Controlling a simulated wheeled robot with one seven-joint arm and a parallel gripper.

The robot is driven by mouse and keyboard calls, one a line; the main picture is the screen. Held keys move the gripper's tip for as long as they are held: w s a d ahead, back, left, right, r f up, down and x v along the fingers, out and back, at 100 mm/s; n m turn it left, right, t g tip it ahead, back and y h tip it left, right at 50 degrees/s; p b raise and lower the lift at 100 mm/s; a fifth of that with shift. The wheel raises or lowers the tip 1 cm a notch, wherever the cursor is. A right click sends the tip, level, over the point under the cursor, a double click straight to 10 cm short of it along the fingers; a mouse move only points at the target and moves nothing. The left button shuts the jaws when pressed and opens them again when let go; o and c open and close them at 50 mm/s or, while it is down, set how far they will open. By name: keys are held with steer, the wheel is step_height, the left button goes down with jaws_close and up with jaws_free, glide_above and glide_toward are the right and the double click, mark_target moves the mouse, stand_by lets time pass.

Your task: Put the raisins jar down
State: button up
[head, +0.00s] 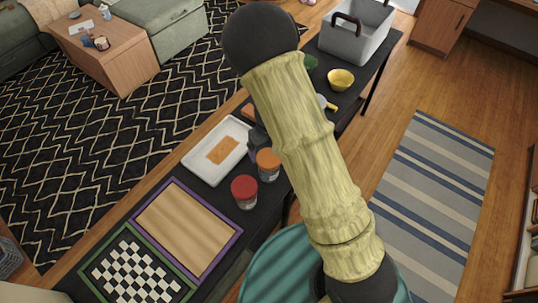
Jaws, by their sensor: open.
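Two jars stand close together on the dark table, one with a red lid (245,187) and one with an orange lid (267,160). No label can be read, so I cannot tell which is the raisins jar. My gripper (256,143) shows only as a small dark part beside the orange-lidded jar, mostly hidden behind my pale yellow-green arm. It is open. Both jars look upright on the table. Whether a finger touches the orange-lidded jar is hidden.
The long dark table (218,198) also holds a white tray (191,163) with an orange-brown piece, a purple-framed board (236,240), a checkered board (137,268), a yellow bowl (341,78) and a grey basket (352,40). A teal round seat (268,277) stands nearby.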

step_height(320, 180, up, 6)
steer(key=shift+f, duration=0.1)
stand_by(0.6)
steer(key=shift+d, duration=0.1)
steer(key=s+d+r+n+t, duration=0.1)
steer(key=s+d+r+n, duration=0.4)
steer(key=n, duration=1)
steer(key=s+d+r+n+t, duration=0.1)
steer(key=s+d+r+n, duration=0.5)
steer(key=n, duration=0.9)
steer(key=shift+s+d+r+t, duration=0.3)
steer(key=shift+s+d, duration=0.4)
steer(key=shift+d, duration=0.5)
